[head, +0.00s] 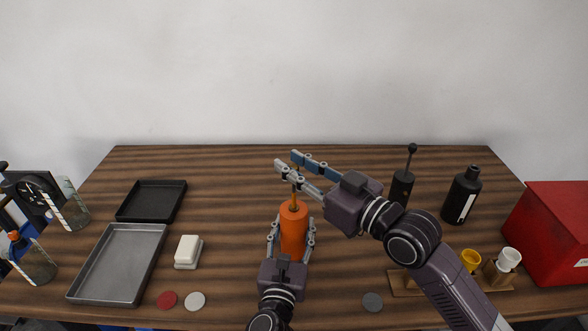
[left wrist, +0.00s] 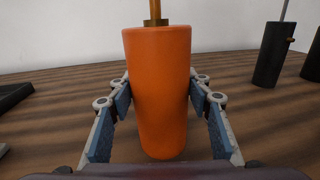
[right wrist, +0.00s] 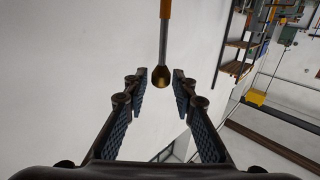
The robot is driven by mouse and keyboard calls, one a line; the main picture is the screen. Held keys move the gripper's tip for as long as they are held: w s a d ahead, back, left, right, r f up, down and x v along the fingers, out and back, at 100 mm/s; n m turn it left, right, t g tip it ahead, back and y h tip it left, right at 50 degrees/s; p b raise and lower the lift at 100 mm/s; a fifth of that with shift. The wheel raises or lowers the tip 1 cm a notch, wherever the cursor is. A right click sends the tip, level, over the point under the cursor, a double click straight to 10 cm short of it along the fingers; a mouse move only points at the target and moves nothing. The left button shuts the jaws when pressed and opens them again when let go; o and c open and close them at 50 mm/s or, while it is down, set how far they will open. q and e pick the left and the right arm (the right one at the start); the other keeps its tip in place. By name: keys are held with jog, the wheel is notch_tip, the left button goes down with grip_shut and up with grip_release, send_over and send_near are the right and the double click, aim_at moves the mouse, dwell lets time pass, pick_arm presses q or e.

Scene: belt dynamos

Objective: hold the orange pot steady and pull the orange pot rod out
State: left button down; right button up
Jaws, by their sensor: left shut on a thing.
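The orange pot (head: 293,228) stands upright on the wooden table, and it fills the middle of the left wrist view (left wrist: 158,90). My left gripper (head: 293,224) is shut on the pot, with a finger on each side. The orange pot rod (head: 295,199) rises from the pot's top through a brass collar (left wrist: 155,22). My right gripper (head: 288,164) is above the pot at the rod's upper end, with its fingers apart. In the right wrist view, the rod's brass knob (right wrist: 161,76) lies between and slightly beyond the open fingertips (right wrist: 160,78).
A black pot with a knobbed rod (head: 402,185) and a black bottle (head: 462,195) stand to the right. A red box (head: 555,225) is at the far right. Grey (head: 75,290) and black (head: 125,213) trays lie left. The table behind the orange pot is clear.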

pick_arm(q)
jog(key=shift+f, duration=0.2)
pick_arm(e)
jog(key=shift+o, duration=0.6)
jog(key=shift+f, duration=0.25)
jog(key=shift+s+d, duration=0.15)
jog(key=v, duration=1.1)
jog(key=shift+s+d, duration=0.15)
jog(key=shift+s, duration=0.1)
jog(key=shift+r, duration=0.1)
pick_arm(q)
jog(key=c, duration=1.4)
grip_release()
jog(key=o, duration=0.5)
jog(key=shift+r, duration=0.1)
jog(key=shift+c, duration=0.2)
